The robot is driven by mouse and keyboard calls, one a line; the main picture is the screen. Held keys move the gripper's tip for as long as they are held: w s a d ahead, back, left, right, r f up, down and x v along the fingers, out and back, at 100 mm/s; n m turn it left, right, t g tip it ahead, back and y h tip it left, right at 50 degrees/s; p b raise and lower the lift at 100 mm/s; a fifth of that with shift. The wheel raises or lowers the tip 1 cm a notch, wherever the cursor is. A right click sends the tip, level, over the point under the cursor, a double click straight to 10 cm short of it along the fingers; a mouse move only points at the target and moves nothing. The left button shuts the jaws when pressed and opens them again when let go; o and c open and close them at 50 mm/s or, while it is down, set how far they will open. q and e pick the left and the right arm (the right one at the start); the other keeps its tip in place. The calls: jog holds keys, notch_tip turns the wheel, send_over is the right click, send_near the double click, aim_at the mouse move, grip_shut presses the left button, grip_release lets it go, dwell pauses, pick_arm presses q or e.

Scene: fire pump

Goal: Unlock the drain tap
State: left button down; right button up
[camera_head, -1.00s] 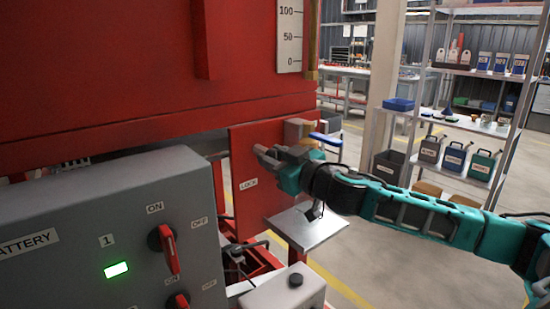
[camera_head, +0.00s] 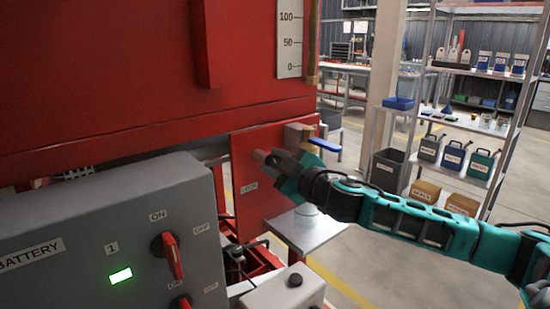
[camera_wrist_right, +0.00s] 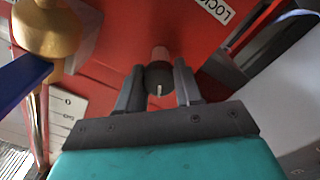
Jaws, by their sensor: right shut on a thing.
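The red panel (camera_head: 275,190) carries a white LOCK label (camera_head: 249,187), whose edge also shows in the right wrist view (camera_wrist_right: 215,9). My right gripper (camera_head: 263,157) reaches in from the right to the panel, just above the label. In the right wrist view my right gripper (camera_wrist_right: 158,84) is shut on a small dark round lock knob (camera_wrist_right: 157,74) with a pale tip. The drain tap has a brass body (camera_wrist_right: 45,30) and a blue handle (camera_head: 325,145), which also shows in the wrist view (camera_wrist_right: 20,80). The tap is apart from my fingers. My left gripper is out of view.
A grey battery box (camera_head: 90,235) with red switches and a green light stands at front left. A metal shelf plate (camera_head: 305,232) lies below my right wrist. A gauge scale (camera_head: 290,40) is above. Storage shelves (camera_head: 470,75) stand at the back right, beyond open floor.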

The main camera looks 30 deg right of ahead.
jog(key=n+p, duration=0.1)
jog(key=n, duration=0.2)
jog(key=shift+r+n+p, duration=0.1)
jog(key=shift+n+p, duration=0.2)
jog(key=shift+p, duration=0.05)
jog(key=shift+n+p, duration=0.4)
jog(key=shift+n, duration=0.6)
jog(key=n+p, duration=0.2)
jog(key=n, duration=0.3)
jog(key=shift+n+p, duration=0.7)
jog(key=shift+n, duration=1.4)
jog(key=o, duration=0.8)
jog(key=shift+o, duration=1.2)
